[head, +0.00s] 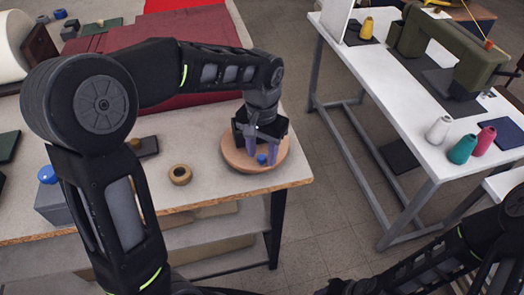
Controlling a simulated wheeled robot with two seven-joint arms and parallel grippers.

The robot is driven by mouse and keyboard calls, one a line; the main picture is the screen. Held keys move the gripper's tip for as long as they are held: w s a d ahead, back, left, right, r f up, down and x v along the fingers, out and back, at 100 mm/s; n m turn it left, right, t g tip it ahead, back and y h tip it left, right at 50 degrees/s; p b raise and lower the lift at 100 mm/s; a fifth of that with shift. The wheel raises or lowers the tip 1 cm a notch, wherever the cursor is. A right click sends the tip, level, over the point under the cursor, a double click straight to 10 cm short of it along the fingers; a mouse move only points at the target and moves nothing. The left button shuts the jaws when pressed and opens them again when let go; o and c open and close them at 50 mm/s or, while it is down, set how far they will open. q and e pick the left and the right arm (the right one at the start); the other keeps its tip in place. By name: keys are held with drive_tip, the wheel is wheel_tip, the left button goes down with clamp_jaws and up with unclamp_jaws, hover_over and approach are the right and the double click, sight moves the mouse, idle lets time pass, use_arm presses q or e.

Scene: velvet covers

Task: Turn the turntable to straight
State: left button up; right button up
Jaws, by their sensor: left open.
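The turntable (230,157) is a round wooden disc near the right front corner of the table. A small blue knob (262,159) shows on it, between the fingers. My left gripper (262,162) points down over the disc with its fingers apart, one on each side of the blue knob. I cannot tell whether the fingers touch the disc or the knob. The left gripper covers the disc's middle and far part. My right arm comes in at the bottom right, over the floor, and its gripper is not clearly shown.
A tape roll (180,174) lies left of the disc. A red cloth (200,28) covers the back of the table (216,190). A grey box with a blue knob (47,175) stands at the left. Across a floor gap, a white table (400,110) holds a sewing machine (440,40) and thread cones.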

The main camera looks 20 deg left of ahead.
use_arm(q)
wheel_tip(320, 180, up, 8)
drive_tip(key=shift+f+b, duration=0.1)
drive_tip(key=shift+b, duration=0.35)
idle(0.3)
